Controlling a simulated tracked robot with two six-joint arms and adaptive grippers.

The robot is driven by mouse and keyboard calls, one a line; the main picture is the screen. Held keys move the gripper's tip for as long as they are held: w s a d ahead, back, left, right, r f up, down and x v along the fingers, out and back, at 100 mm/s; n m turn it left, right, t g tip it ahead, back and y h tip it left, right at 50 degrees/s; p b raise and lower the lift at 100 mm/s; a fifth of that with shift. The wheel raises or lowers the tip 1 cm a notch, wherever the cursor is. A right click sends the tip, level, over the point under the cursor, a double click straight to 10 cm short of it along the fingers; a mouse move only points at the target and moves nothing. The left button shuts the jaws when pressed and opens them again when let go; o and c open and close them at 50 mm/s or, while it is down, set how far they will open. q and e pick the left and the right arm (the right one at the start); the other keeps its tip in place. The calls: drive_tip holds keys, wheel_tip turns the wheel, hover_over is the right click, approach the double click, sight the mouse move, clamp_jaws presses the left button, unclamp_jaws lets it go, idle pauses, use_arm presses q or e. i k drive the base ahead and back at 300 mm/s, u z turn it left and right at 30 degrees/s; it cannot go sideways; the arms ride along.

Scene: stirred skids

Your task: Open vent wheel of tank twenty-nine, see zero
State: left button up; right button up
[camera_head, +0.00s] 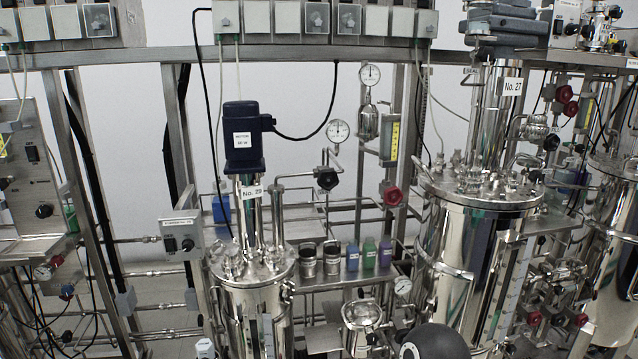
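The tank labelled No. 29 (255,310) is a polished steel vessel left of centre, with a blue motor (243,140) on its column. A black handwheel (328,179) sits on the pipework to the right of the column. A red handwheel (392,195) is further right; I cannot tell which wheel is the vent. A round gauge (338,131) stands above the black wheel and another gauge (371,75) is higher up. Their needles are too small to read. Neither of my grippers is in view.
The larger tank No. 27 (458,250) stands to the right. A shelf between the tanks carries steel jars (308,262) and coloured bottles (369,254). A switch box (181,240) is left of tank 29. A dark rounded part (435,342) covers the bottom edge.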

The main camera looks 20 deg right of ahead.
sight(324, 174)
drive_tip(key=z, duration=0.1)
drive_tip(key=i, duration=0.9)
drive_tip(key=u, duration=0.1)
